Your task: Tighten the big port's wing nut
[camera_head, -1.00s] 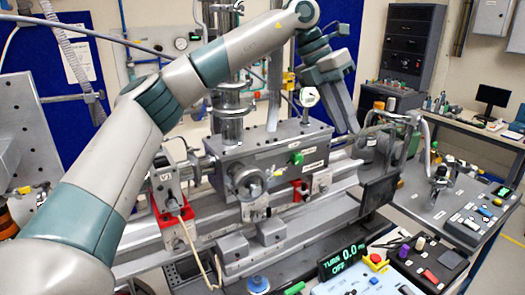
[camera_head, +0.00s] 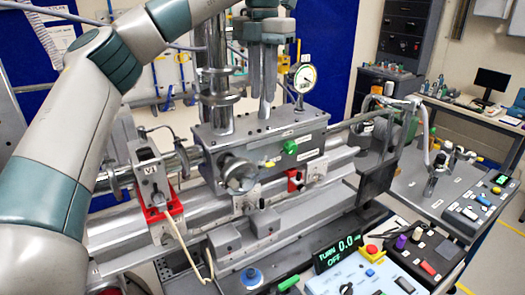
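The grey vacuum chamber (camera_head: 262,145) sits on the rail in the middle. A round metal port (camera_head: 238,174) stands out from its front left, with a smaller hub at its centre. I cannot make out a wing nut for certain. A green fitting (camera_head: 290,147) and a red fitting (camera_head: 295,181) are on the chamber's front right. My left gripper (camera_head: 263,100) points down above the chamber top, behind and above the round port and apart from it. Its fingers blend with grey posts behind, so its opening is unclear. My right gripper is not in view.
A dial gauge (camera_head: 304,77) stands just right of my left gripper. A vertical metal column (camera_head: 217,70) rises to its left. A red-based V1 unit (camera_head: 160,210) is left of the chamber. The display (camera_head: 337,253) reads TURN 0.0 OFF. Control boxes fill the lower right.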

